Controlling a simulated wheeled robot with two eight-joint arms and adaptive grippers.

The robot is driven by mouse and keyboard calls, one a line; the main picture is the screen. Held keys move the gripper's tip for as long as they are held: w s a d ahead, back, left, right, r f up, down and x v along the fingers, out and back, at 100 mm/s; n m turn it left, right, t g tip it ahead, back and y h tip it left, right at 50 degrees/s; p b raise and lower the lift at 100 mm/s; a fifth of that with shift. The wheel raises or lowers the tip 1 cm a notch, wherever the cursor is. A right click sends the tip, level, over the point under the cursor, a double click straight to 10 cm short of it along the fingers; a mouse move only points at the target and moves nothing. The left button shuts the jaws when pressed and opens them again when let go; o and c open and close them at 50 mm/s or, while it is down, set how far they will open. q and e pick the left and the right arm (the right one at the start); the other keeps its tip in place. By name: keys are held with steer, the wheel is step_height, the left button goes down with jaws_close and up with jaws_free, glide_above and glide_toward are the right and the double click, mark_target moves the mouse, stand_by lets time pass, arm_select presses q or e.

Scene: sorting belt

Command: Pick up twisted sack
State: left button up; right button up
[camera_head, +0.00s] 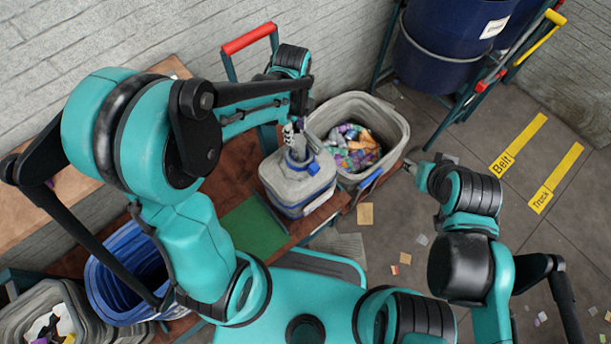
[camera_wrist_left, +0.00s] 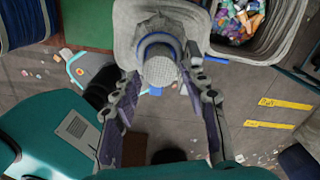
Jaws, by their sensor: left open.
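The twisted sack (camera_head: 290,190) is a grey, bulky bag with a twisted neck and blue bands. It stands upright on the brown bench edge, beside a grey bin. In the left wrist view the sack (camera_wrist_left: 140,22) fills the top middle, its round pale neck end facing the camera. My left gripper (camera_head: 292,132) is over the neck from above. In the wrist view its open fingers (camera_wrist_left: 163,78) lie on either side of the neck, with gaps visible. My right gripper (camera_head: 411,166) is apart from the sack, over the floor to the right; its jaws are too small to read.
The grey bin (camera_head: 395,112) behind the sack holds colourful crumpled scraps. A green mat (camera_head: 250,228) lies left of the sack. A blue tub (camera_head: 108,292) stands lower left, with another grey bin (camera_head: 20,312) beyond. Dark blue drums (camera_head: 437,62) stand at the back right. Floor scraps lie right.

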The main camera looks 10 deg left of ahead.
mark_target(297, 140)
arm_select(q)
step_height(297, 140, down, 2)
steer(key=shift+f+b, duration=0.15)
steer(key=shift+b, duration=0.2)
step_height(297, 140, down, 4)
steer(key=shift+s+d+f+b, duration=0.1)
steer(key=shift+d+f+b, duration=0.1)
steer(key=shift+b, duration=0.95)
steer(key=shift+a+f, duration=0.1)
steer(key=shift+f, duration=0.3)
steer(key=shift+r, duration=0.1)
steer(key=shift+c, duration=0.9)
jaws_close()
